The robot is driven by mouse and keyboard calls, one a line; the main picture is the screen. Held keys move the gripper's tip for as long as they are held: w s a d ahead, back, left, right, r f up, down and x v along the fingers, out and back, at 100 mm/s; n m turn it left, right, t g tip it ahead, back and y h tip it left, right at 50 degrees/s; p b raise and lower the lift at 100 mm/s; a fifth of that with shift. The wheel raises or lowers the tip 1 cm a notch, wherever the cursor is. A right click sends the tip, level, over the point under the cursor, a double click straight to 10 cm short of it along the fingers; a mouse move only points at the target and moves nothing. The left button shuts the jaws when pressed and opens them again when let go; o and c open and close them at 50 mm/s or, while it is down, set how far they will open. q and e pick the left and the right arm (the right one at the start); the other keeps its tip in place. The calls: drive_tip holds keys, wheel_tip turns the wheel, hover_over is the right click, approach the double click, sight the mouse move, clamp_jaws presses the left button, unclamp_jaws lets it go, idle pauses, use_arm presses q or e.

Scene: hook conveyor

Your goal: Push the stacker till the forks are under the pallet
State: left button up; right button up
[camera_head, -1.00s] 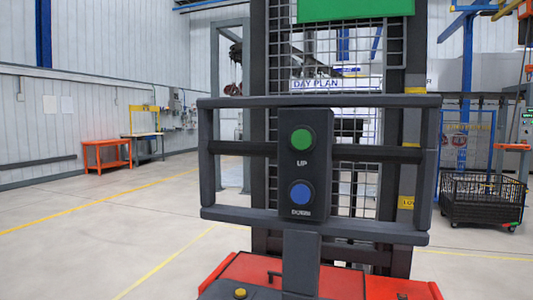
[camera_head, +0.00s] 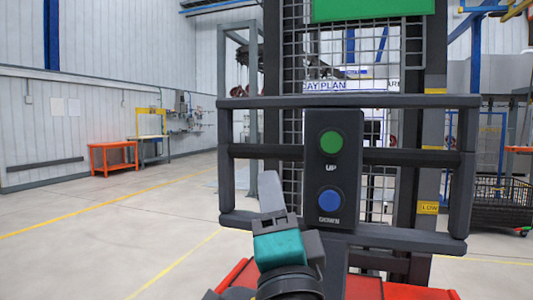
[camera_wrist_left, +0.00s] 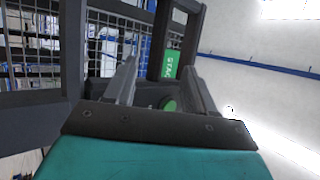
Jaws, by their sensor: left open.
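The stacker shows from its handle side in the head view, with a dark handle frame (camera_head: 350,101), a mesh mast and a red base (camera_head: 363,287). Its control panel carries a green UP button (camera_head: 331,144) and a blue DOWN button (camera_head: 330,201). My left gripper (camera_head: 271,188) is raised in front of the frame's lower left part, left of the panel. In the left wrist view its two fingers (camera_wrist_left: 163,78) are apart with nothing held between them, and the green button (camera_wrist_left: 169,105) shows beyond them. The forks and the pallet are hidden or out of view. My right gripper is not in view.
An orange table (camera_head: 113,157) and a workbench (camera_head: 148,146) stand along the left wall. A dark mesh cart (camera_head: 503,205) stands at the right. The floor at left is clear, marked with yellow lines. A metal post structure (camera_head: 251,100) stands behind the stacker.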

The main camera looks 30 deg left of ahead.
sight(266, 158)
use_arm(q)
drive_tip(key=p+x, duration=0.3)
drive_tip(key=x, duration=0.8)
drive_tip(key=shift+w+a+r, duration=0.1)
drive_tip(key=shift+w+a, duration=0.15)
drive_tip(key=shift+a, duration=0.05)
clamp_jaws()
